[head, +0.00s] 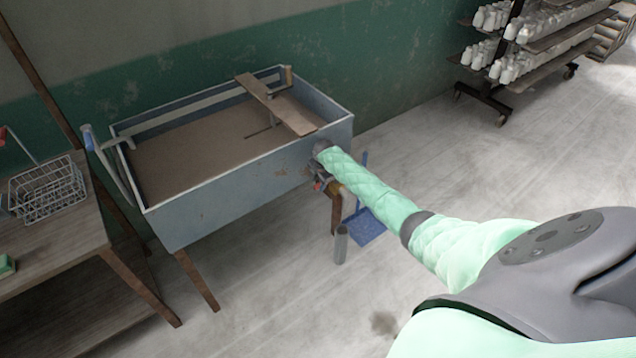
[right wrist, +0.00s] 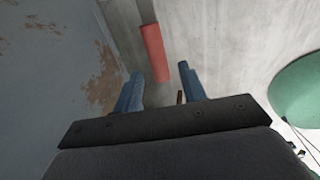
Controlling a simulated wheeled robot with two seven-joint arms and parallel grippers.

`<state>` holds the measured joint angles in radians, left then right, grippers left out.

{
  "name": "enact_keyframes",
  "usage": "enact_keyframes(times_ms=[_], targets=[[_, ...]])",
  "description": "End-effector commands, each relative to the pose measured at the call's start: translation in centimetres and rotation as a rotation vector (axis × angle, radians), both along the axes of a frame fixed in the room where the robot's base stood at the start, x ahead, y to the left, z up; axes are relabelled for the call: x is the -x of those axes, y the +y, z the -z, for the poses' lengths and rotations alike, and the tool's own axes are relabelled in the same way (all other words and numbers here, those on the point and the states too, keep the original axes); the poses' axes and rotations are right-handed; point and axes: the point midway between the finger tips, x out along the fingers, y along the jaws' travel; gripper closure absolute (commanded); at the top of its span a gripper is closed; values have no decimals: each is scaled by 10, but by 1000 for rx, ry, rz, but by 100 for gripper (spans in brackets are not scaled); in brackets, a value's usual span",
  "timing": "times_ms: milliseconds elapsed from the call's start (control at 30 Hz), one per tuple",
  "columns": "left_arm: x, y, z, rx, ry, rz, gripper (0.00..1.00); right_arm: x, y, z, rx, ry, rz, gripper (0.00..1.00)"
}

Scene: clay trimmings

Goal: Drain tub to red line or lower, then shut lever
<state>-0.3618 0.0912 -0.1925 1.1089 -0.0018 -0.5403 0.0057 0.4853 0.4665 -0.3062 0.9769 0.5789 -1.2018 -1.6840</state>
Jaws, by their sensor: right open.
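The blue-grey tub (head: 230,194) stands on wooden legs by the wall, with brown murky liquid (head: 200,150) spread wide inside it. No red line can be made out on its walls. My right gripper (head: 320,178) is at the tub's right end, mostly hidden by its own wrist. In the right wrist view, its two blue fingers (right wrist: 160,88) are apart with nothing between the tips. A red lever grip (right wrist: 154,52) lies just beyond them, nearer the left finger; contact cannot be told. My left gripper is out of view.
A board (head: 275,104) lies across the tub. A wooden table (head: 60,240) with a wire basket (head: 48,190) stands at left. A grey cylinder (head: 341,245) and blue dustpan (head: 364,228) are below the tub's right end. A wheeled rack (head: 545,40) stands far right. The floor between is clear.

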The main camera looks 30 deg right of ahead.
Motion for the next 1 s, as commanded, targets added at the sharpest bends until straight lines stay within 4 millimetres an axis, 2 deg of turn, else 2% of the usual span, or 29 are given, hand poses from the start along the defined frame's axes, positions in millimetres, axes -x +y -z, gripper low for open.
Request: enact_keyframes(times_ms=[200,467,500,700,1000], targets=[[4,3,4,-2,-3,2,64,-2,1,11,0,0,-1,59],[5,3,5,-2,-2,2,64,-2,1,13,0,0,-1,59],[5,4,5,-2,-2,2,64,-2,1,13,0,0,-1,61],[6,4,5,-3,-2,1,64,-2,1,13,0,0,0,100],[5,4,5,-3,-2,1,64,0,0,13,0,0,-11,100]])
